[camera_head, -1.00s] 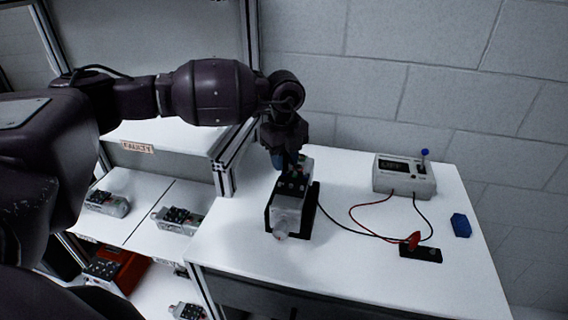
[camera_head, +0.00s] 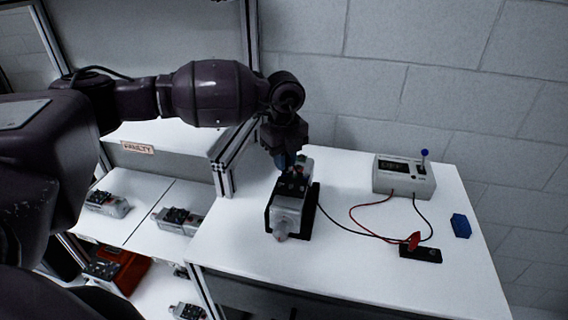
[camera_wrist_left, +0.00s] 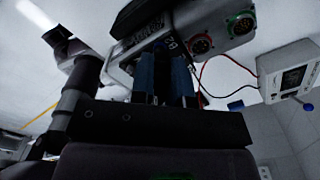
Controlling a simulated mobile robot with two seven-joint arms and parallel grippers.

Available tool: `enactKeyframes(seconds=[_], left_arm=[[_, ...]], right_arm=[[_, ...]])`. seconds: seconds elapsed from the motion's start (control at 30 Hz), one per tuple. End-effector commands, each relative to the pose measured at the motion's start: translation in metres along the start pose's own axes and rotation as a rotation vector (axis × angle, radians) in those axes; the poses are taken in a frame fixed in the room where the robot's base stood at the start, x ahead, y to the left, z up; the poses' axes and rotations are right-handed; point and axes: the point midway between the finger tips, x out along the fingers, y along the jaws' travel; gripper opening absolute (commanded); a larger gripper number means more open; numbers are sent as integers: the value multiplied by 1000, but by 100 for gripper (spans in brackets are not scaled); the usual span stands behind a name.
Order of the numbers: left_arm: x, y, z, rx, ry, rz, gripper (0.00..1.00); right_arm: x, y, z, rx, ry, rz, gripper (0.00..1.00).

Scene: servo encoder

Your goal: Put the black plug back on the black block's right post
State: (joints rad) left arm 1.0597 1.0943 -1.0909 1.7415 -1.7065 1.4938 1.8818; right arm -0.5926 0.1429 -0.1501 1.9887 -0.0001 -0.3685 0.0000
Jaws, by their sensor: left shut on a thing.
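The black block (camera_head: 421,254) lies on the right part of the white table in the head view. A red plug (camera_head: 414,241) stands on its left half; its right half shows no plug. My left gripper (camera_head: 289,164) is at the back end of the grey servo motor (camera_head: 290,210). In the left wrist view its blue fingers (camera_wrist_left: 162,80) are shut on a dark thing, which looks like the black plug (camera_wrist_left: 162,76). The plug is mostly hidden by the fingers. A black lead runs from near the motor toward the block. My right gripper is not in view.
A grey meter (camera_head: 404,177) with a blue-tipped lever stands at the back right, with red and black leads. A blue block (camera_head: 461,225) lies at the right edge. The motor sits on a black stand (camera_head: 310,208). The table's front middle is clear.

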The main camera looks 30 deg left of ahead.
Motion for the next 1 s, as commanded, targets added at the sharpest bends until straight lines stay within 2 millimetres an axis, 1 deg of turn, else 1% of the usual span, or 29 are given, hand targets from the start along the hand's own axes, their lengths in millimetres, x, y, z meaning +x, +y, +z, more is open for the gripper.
enactKeyframes(seconds=[0.23,0.43,1.0], left_arm=[[-5,0,0,0,-1,-2,0],[-13,0,0,0,-1,-3,0],[-36,0,0,0,-2,-2,0]], right_arm=[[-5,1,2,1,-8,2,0],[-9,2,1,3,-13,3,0],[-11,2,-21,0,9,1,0]])
